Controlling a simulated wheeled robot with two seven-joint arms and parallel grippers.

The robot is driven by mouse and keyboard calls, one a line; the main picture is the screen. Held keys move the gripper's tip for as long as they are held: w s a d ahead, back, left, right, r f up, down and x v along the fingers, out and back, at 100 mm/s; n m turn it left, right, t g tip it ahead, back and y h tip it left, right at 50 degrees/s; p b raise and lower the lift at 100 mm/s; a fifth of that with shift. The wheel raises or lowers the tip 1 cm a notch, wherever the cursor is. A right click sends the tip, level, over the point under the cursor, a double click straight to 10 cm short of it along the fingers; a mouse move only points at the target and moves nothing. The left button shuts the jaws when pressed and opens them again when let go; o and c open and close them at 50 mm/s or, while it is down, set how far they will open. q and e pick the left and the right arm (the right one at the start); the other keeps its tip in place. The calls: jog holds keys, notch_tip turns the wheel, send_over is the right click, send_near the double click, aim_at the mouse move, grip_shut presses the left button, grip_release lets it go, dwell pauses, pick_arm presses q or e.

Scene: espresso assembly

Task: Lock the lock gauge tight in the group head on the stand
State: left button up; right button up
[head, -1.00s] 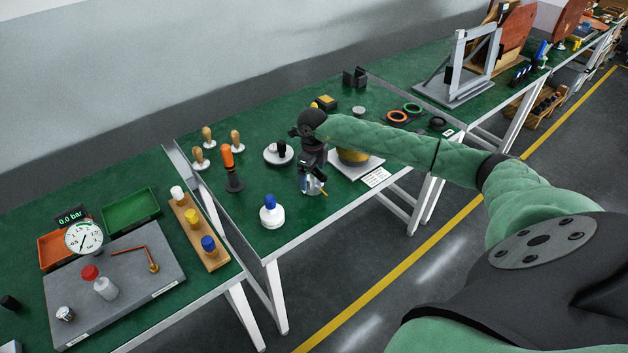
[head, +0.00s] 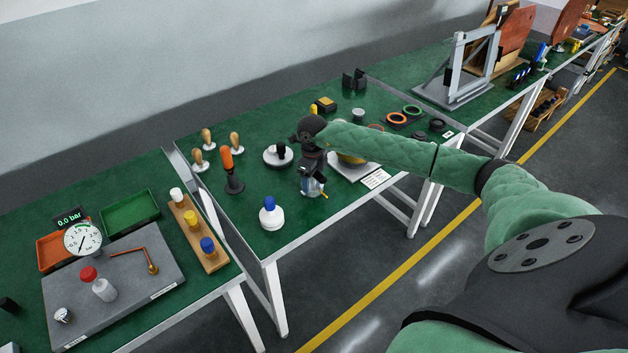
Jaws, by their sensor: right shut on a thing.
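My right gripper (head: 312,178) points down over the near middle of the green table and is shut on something. Its jaws and wrist hide most of what it holds. Just below the jaws, a small silvery-grey round body (head: 312,188) shows, with a thin yellow piece (head: 324,196) sticking out at its lower right. I cannot tell which part of this is the lock gauge and which is the group head or stand, nor how they sit together. My left gripper is not in view.
A white plate (head: 345,173) lies partly under my forearm.

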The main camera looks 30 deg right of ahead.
jog(key=shift+r, duration=0.15)
jog(key=shift+r+p, duration=0.7)
jog(key=shift+r, duration=1.65)
jog(key=shift+f, duration=0.1)
